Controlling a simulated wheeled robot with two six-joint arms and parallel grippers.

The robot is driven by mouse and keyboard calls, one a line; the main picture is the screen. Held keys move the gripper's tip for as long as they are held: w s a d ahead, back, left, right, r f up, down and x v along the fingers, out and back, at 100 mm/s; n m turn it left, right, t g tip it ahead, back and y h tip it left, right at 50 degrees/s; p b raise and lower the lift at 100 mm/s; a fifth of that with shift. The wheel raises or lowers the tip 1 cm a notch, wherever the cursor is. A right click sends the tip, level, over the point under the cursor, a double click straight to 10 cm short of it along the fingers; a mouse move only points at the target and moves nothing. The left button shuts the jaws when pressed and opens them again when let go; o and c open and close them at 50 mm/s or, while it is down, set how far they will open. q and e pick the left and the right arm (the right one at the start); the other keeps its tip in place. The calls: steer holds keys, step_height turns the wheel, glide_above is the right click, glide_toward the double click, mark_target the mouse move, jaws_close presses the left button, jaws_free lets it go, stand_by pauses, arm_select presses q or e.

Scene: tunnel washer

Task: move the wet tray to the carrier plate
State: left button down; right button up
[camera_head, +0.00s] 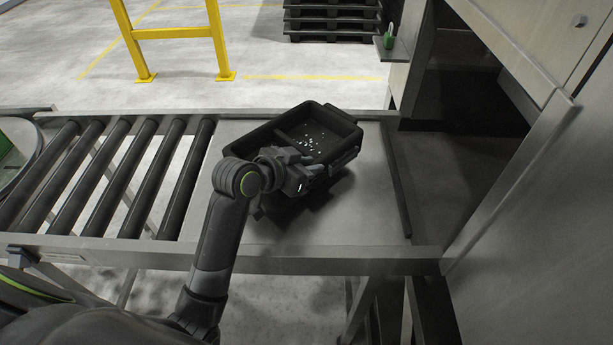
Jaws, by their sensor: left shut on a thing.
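The wet tray (266,129) is a black, open, rectangular tub with small pale droplets or specks on its inside floor. It sits at an angle over the flat grey metal plate (355,215), to the right of the rollers. I cannot tell whether it touches the plate or is held a little above it. My left gripper (318,172) is shut on the tray's near right side, and its wrist hides the tray's near part. No surface is clearly recognisable as the carrier plate. My right gripper is not in view.
Black rollers (112,175) run to the left of the metal plate. A round-rimmed surface (37,150) with something green is at the left edge. A raised strip (399,185) borders the plate before the dark machine opening (470,105). A yellow barrier (180,32) stands behind.

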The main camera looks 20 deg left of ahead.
mark_target(271, 193)
arm_select(q)
steer(key=shift+f, duration=2.2)
steer(key=c, duration=1.3)
jaws_free()
steer(key=shift+f, duration=0.1)
steer(key=v, duration=1.2)
steer(key=shift+b, duration=0.35)
